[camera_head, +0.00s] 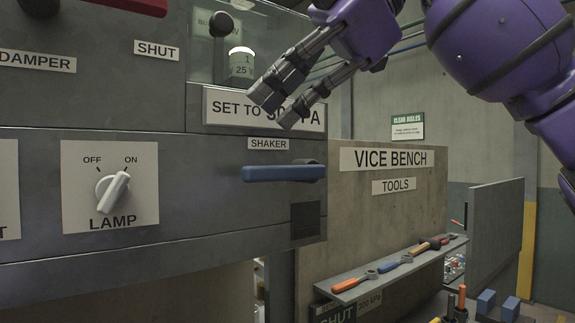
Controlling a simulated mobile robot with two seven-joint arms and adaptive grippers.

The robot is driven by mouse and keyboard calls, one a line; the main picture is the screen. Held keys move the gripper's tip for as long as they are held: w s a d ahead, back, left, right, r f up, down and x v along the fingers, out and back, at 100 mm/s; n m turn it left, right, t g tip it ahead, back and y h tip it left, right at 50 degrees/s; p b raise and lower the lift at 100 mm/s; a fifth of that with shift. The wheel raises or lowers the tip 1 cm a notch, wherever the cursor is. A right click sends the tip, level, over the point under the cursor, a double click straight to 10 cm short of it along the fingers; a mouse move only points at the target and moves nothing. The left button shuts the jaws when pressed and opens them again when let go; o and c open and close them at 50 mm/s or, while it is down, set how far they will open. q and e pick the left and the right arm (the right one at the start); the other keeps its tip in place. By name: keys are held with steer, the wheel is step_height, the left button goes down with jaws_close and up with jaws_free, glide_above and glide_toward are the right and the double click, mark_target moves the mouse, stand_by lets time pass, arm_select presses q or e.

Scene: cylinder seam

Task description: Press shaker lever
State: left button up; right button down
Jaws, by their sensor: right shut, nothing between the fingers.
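The shaker lever (283,173) is a blue horizontal bar on the grey panel, under the SHAKER label (268,143). It lies level, with a dark pivot at its right end. My right gripper (277,108) reaches in from the upper right on my purple arm. It is shut and empty. Its fingertips appear above the lever, in front of the SET TO sign (226,106), and hide part of that sign's text. The gripper is apart from the lever in the picture. My left gripper is not in view.
A lamp switch (112,186) is left of the lever, and a red handle (140,4) is at upper left. Space before the lever looks clear.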

mark_target(280, 168)
steer(key=shift+f, duration=1.6)
steer(key=shift+f, duration=0.45)
steer(key=shift+f, duration=2.35)
stand_by(1.9)
steer(key=shift+r, duration=2.75)
